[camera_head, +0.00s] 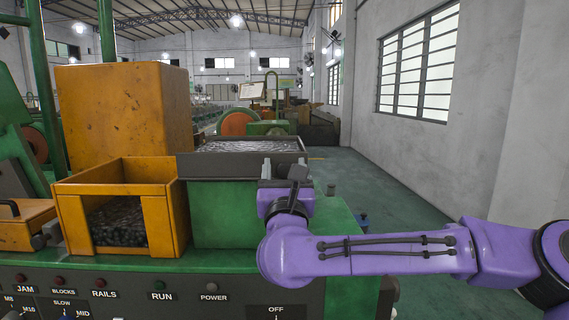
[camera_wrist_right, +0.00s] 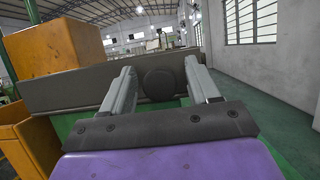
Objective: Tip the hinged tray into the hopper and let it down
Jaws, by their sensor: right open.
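The hinged tray (camera_head: 225,167) is a dark, shallow box full of small metallic pieces. It lies level on top of a green block. The hopper (camera_head: 72,228) is an orange open-topped box to its left, with a heap of dark pieces inside. My right gripper (camera_head: 285,170) is at the tray's near right side. In the right wrist view its two grey fingers (camera_wrist_right: 160,82) are apart, on either side of a round dark knob (camera_wrist_right: 158,84) on the tray's wall (camera_wrist_right: 62,92). I cannot tell whether they touch it. My left gripper is out of view.
A tall orange cabinet (camera_head: 125,115) stands behind the hopper. A panel with labelled buttons (camera_head: 160,295) runs along the front. The green floor (camera_head: 375,185) at right is clear beside the wall.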

